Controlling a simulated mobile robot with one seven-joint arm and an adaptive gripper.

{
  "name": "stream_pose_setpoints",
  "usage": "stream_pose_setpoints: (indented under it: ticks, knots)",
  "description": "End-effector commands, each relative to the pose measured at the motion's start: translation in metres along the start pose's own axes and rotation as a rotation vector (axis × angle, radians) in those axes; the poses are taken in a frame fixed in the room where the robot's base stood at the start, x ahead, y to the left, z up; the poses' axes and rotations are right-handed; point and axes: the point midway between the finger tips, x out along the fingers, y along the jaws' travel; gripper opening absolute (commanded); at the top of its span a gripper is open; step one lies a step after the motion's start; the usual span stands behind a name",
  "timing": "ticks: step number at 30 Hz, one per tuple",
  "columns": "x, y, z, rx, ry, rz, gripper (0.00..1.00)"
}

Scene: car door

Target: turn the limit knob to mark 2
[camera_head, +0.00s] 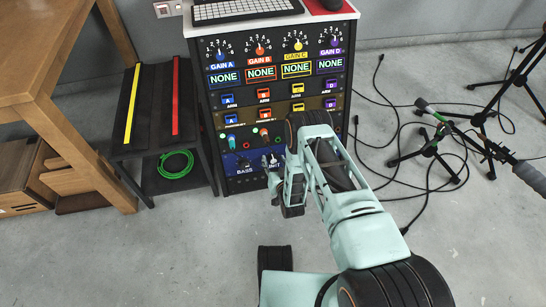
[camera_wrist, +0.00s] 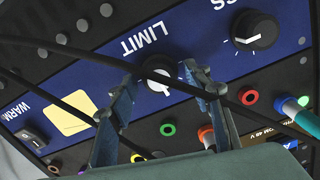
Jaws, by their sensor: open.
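The limit knob (camera_wrist: 158,70) is a dark round knob with a white pointer line, on the blue panel of the rack beside the printed word LIMIT. In the wrist view the picture is upside down and the pointer is toward the bottom right. The knob also shows in the head view (camera_head: 273,159), close to my arm. My gripper (camera_wrist: 160,76) is open, with one finger on each side of the knob. I cannot tell whether either finger touches it. My gripper also shows in the head view (camera_head: 279,182) in front of the rack's lower panel. The scale marks around the knob are not readable.
The bass knob (camera_wrist: 254,30) sits beside the limit knob. Cable plugs (camera_head: 231,142) stick out above it, and dark cables cross the wrist view. A side table (camera_head: 152,110) stands left. Microphone stands (camera_head: 440,140) and loose cables are on the right floor.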

Motion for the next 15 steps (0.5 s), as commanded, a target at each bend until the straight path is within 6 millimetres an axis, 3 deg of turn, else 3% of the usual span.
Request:
stream_pose_setpoints:
  ticks: [10,15]
  knots:
    - [-0.0007,0.0000,0.0011,0.000,0.000,0.000,0.45]
    - [-0.0006,0.0000,0.0010,0.000,0.000,0.000,0.27]
